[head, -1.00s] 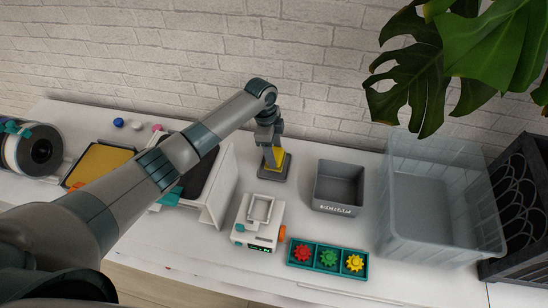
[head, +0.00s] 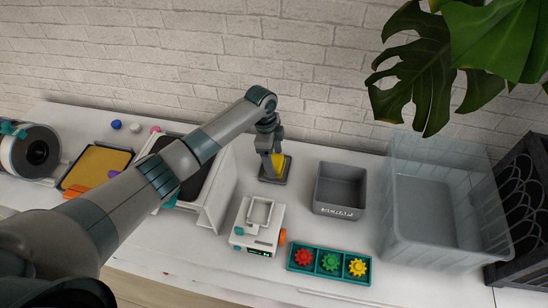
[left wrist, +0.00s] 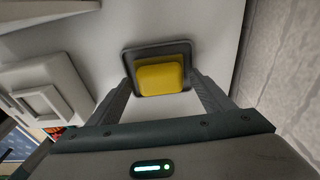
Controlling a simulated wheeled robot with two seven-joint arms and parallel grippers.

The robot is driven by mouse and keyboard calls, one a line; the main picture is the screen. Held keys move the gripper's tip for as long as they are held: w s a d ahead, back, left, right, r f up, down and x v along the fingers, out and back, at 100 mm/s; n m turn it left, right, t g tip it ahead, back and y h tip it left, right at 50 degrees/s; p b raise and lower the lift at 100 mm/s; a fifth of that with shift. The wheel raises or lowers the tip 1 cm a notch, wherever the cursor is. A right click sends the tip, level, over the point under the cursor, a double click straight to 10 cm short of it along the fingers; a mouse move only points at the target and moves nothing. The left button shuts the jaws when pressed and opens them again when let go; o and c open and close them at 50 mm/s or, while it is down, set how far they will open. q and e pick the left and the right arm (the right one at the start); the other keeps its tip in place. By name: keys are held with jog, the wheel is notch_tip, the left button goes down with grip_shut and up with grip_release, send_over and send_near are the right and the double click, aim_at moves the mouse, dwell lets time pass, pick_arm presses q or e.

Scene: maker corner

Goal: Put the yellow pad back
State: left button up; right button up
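The yellow pad (head: 279,160) rests on a dark grey square holder (head: 283,179) behind the white device. In the left wrist view the pad (left wrist: 160,77) sits inside the rim of the holder (left wrist: 128,53). My left gripper (head: 269,170) is right by the pad and partly in front of it in the head view. In the left wrist view the left gripper (left wrist: 163,84) has its fingers spread, one on each side of the pad, with visible gaps between fingers and pad. My right gripper is not in view.
A white device (head: 257,238) stands in front of the holder. A grey bin (head: 340,208) and a clear tub (head: 430,258) stand to the right. A teal tray (head: 315,269) holds three gears. A white stand (head: 222,200) and a yellow-surfaced tray (head: 98,160) are left.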

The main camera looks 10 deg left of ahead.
pick_arm(q)
jog(key=shift+r, duration=0.2)
notch_tip(320, 180, up, 12)
jog(key=a+b, duration=0.1)
jog(key=b, duration=0.1)
jog(key=shift+a+b, duration=0.35)
jog(key=shift+b, duration=0.05)
dwell(0.5)
